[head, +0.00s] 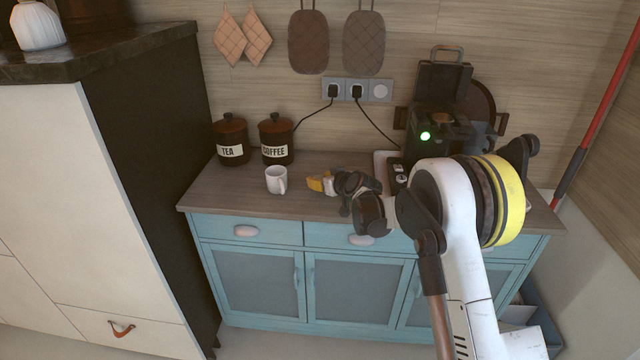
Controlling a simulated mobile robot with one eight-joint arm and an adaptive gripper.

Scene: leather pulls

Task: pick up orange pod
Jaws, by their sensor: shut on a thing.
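My gripper (328,183) is over the wooden counter top, reaching in from the right and pointing left. It is shut on a small orange-yellow piece, the orange pod (315,184), at its fingertips. The pod is small here and partly hidden by the fingers. I cannot tell whether it touches the counter or is just above it.
A white mug (276,180) stands close to the left of the gripper. Behind it are the TEA jar (231,140) and the COFFEE jar (276,139). A dark coffee machine (440,125) with a green light stands at right. The counter's (225,195) left front is clear.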

